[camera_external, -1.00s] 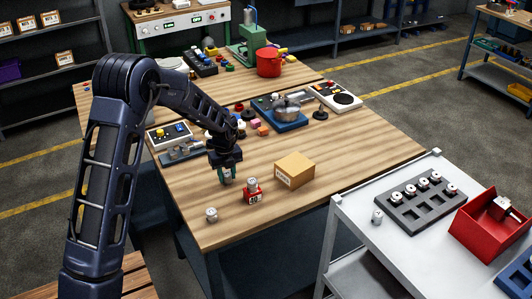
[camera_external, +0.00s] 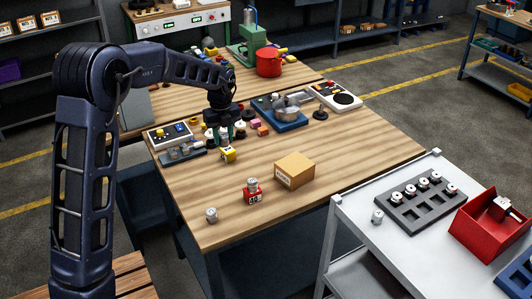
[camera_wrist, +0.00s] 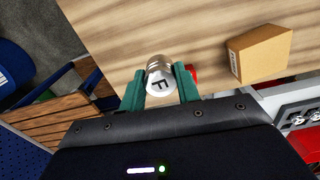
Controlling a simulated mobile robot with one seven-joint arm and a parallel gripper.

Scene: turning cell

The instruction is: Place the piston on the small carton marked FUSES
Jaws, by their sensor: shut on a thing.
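The piston (camera_wrist: 158,76) is a silver cylinder with a pale top marked F. In the wrist view it sits between the green fingers of my gripper (camera_wrist: 160,90), which is shut on it. In the outside view my gripper (camera_external: 225,136) is over the far-left part of the workbench, and the piston is hard to make out. A brown carton (camera_external: 295,170) with a white label stands on the bench, right of and nearer than my gripper. It also shows in the wrist view (camera_wrist: 262,54), apart from the piston. Its label is too small to read.
A red block (camera_external: 252,195) bears a silver cylinder (camera_external: 252,183). Another cylinder (camera_external: 212,214) stands near the front edge. A yellow piece (camera_external: 228,154) lies just below my gripper. A control box (camera_external: 170,134) and a blue-based device (camera_external: 283,112) flank it. The bench front right is clear.

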